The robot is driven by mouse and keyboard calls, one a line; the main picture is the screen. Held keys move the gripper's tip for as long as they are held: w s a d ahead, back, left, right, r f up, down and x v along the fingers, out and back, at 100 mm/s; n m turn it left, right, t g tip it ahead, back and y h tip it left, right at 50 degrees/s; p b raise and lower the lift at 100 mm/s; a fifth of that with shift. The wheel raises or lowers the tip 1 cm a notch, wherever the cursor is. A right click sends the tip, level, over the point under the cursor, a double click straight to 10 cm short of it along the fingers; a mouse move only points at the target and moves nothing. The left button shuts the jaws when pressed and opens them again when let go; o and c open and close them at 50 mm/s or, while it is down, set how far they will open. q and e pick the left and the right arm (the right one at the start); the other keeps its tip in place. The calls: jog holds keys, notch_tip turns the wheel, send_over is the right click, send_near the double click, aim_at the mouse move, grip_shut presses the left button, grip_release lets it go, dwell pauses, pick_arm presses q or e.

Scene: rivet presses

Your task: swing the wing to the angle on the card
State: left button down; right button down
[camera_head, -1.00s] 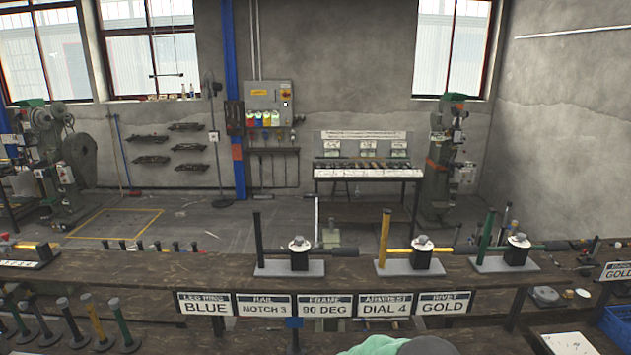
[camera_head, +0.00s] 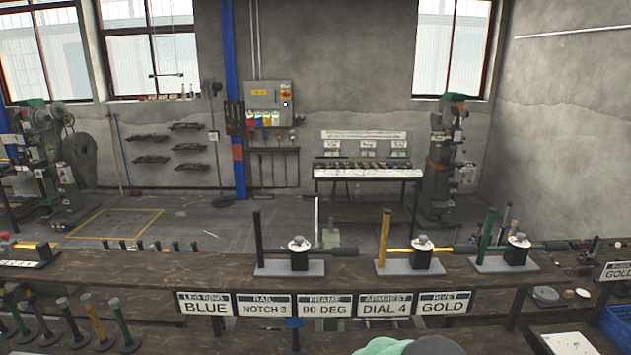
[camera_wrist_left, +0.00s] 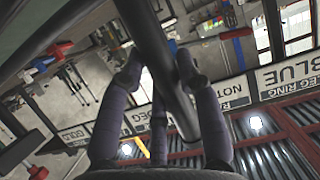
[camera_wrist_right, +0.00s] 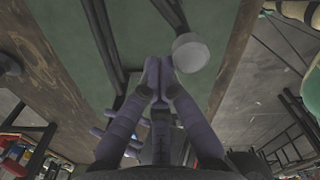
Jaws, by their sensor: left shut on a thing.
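The card row at the front bench edge has a card reading FRAME 90 DEG (camera_head: 325,305). In the left wrist view my left gripper (camera_wrist_left: 160,72) is shut around a thick dark bar (camera_wrist_left: 150,35), which runs between its fingers. I cannot tell from this view whether the bar is part of the wing, nor its angle. In the right wrist view my right gripper (camera_wrist_right: 162,72) has its fingertips together, with nothing visible between them. It is below a green panel (camera_wrist_right: 60,30), close to a pale grey disc (camera_wrist_right: 189,52) on a dark rod. Neither gripper shows in the head view.
Cards for leg ring (camera_head: 205,304), rail (camera_head: 264,305), armrest (camera_head: 384,305) and rivet (camera_head: 443,303) flank the frame card. Three stands with black (camera_head: 258,235), yellow (camera_head: 385,235) and green (camera_head: 486,235) posts are on the bench (camera_head: 150,275). A blue crate (camera_head: 616,325) is at right.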

jog(key=shift+s+d, duration=0.35)
jog(key=shift+s, duration=0.3)
jog(key=shift+s+d, duration=0.1)
jog(key=shift+s, duration=0.05)
jog(key=shift+s+d, duration=0.4)
jog(key=shift+s, duration=0.15)
jog(key=shift+s+d, duration=0.1)
dwell(0.6)
jog(key=shift+s+d, duration=0.45)
jog(key=shift+s, duration=0.05)
dwell(0.4)
jog(key=shift+s+d, duration=0.5)
jog(key=shift+d, duration=0.1)
jog(key=shift+s+d, duration=0.1)
